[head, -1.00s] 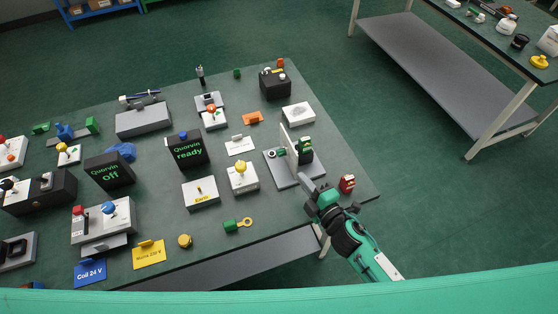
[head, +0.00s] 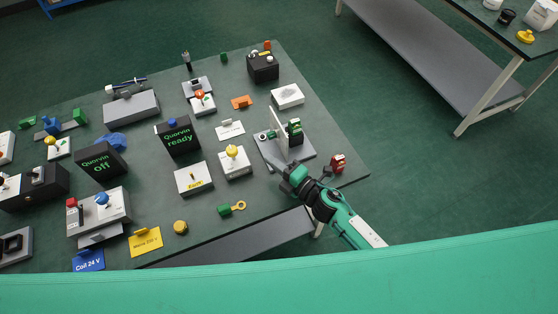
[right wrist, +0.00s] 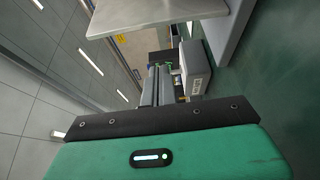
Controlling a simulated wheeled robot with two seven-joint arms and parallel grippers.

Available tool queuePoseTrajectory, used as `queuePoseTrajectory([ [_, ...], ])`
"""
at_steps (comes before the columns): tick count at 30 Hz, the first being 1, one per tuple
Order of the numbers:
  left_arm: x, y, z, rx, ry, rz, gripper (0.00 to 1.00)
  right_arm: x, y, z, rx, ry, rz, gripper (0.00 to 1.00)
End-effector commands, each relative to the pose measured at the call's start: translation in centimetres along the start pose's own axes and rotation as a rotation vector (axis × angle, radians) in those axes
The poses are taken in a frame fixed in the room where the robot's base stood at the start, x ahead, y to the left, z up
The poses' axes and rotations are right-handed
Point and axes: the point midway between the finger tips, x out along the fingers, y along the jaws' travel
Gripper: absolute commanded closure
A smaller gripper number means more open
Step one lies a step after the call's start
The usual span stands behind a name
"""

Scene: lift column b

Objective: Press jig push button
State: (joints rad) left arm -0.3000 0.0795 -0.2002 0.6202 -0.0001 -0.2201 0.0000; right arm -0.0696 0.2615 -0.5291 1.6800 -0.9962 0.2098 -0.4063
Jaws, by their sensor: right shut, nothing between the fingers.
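The jig (head: 303,153) is a grey base plate at the right end of the bench, with an upright white plate (head: 279,130). A round dark-and-white part (head: 262,137) sits on its left side, and a green and black block (head: 295,127) stands right of the white plate. I cannot tell for certain which part is the push button. My right gripper (head: 284,166) is shut and empty at the near edge of the jig; contact is unclear. In the right wrist view, its closed fingers (right wrist: 159,84) point ahead beneath a pale plate (right wrist: 155,15). My left gripper is out of view.
A red part (head: 338,163) stands right of the gripper near the bench edge. A grey block (right wrist: 194,68) is close right of the fingers in the wrist view.

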Motion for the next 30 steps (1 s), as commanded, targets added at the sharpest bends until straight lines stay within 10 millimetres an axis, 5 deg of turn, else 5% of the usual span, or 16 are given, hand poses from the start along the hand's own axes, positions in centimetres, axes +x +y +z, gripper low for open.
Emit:
queuePoseTrajectory([
  [9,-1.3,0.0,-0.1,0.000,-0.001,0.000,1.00,7.0,0.3,-0.1,0.001,0.000,0.002,1.00],
  [17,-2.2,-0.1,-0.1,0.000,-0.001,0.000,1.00,5.3,0.1,3.3,0.000,-0.001,-0.002,1.00],
  [30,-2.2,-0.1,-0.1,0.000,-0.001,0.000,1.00,5.1,0.0,3.8,0.000,0.000,-0.001,1.00],
])
